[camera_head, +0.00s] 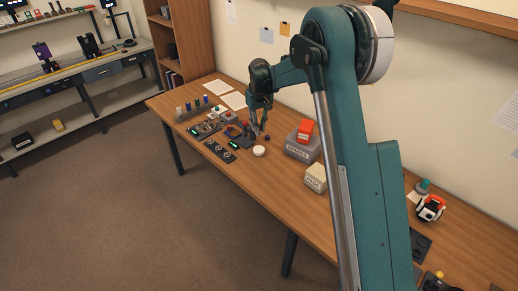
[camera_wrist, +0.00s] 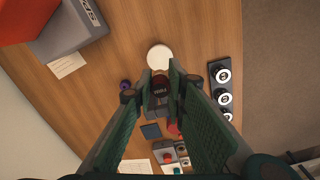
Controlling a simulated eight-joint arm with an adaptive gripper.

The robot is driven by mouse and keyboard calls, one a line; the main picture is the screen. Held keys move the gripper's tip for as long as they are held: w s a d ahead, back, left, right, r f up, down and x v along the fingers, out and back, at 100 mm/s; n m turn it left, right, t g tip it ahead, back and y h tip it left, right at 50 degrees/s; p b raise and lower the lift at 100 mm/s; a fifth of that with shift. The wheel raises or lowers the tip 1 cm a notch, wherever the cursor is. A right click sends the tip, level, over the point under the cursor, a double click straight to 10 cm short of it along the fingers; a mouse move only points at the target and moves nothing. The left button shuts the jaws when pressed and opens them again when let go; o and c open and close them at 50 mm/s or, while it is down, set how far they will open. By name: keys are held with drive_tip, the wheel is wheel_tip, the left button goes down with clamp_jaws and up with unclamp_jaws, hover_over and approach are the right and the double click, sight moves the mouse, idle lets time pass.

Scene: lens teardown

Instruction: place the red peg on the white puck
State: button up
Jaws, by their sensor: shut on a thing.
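The white puck (camera_head: 259,151) lies flat on the wooden table, just in front of my gripper (camera_head: 257,133). In the wrist view the puck (camera_wrist: 159,57) shows as a pale disc just beyond my fingertips (camera_wrist: 161,90), with nothing seen on top of it. My gripper points down and is shut on a small dark red piece (camera_wrist: 160,82), which appears to be the red peg. Its lower part and its height above the table are hard to tell. In the head view the peg is too small to make out clearly between the fingers.
A grey box (camera_head: 301,149) with a red item on top (camera_head: 305,130) stands right of the puck, with a cream box (camera_head: 316,178) nearer. A black panel with white dials (camera_wrist: 222,98) lies beside the puck.

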drive_tip(key=shift+f, duration=3.1)
drive_tip(key=shift+f, duration=1.85)
drive_tip(key=shift+f+b, duration=0.2)
drive_tip(key=shift+b, duration=0.2)
drive_tip(key=o, duration=0.8)
drive_tip(key=shift+r, duration=0.15)
wheel_tip(320, 180, up, 12)
drive_tip(key=shift+r+p, duration=0.1)
drive_tip(key=shift+p, duration=0.35)
